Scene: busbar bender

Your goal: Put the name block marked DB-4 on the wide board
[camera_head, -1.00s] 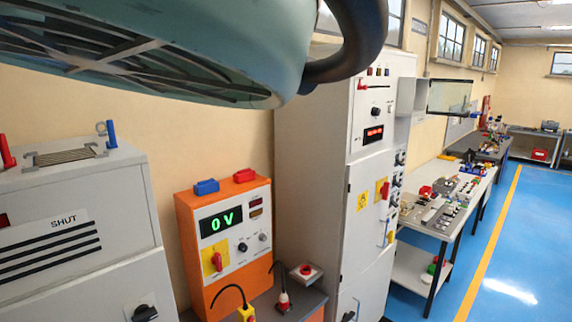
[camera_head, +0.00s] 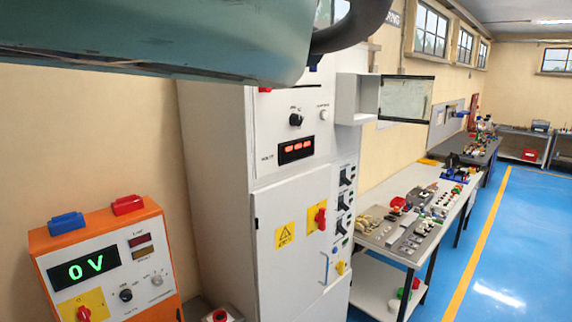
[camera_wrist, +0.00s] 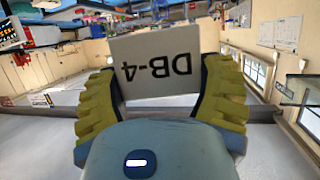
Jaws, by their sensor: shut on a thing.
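The name block marked DB-4 (camera_wrist: 160,62) is a pale plate with dark lettering that reads upside down in the wrist view. My gripper (camera_wrist: 163,88) is shut on it, with a yellow ribbed finger at each side. The block is held clear of any surface I can see. The head view does not show the gripper or the block. I cannot tell for sure which thing is the wide board; a grey board (camera_head: 440,127) hangs on the far wall in the head view.
A tall grey cabinet (camera_head: 285,210) and an orange 0 V unit (camera_head: 110,270) stand at left. A bench with parts (camera_head: 410,230) and a wall box with a glass door (camera_head: 406,98) lie beyond. The blue floor (camera_head: 510,240) at right is clear.

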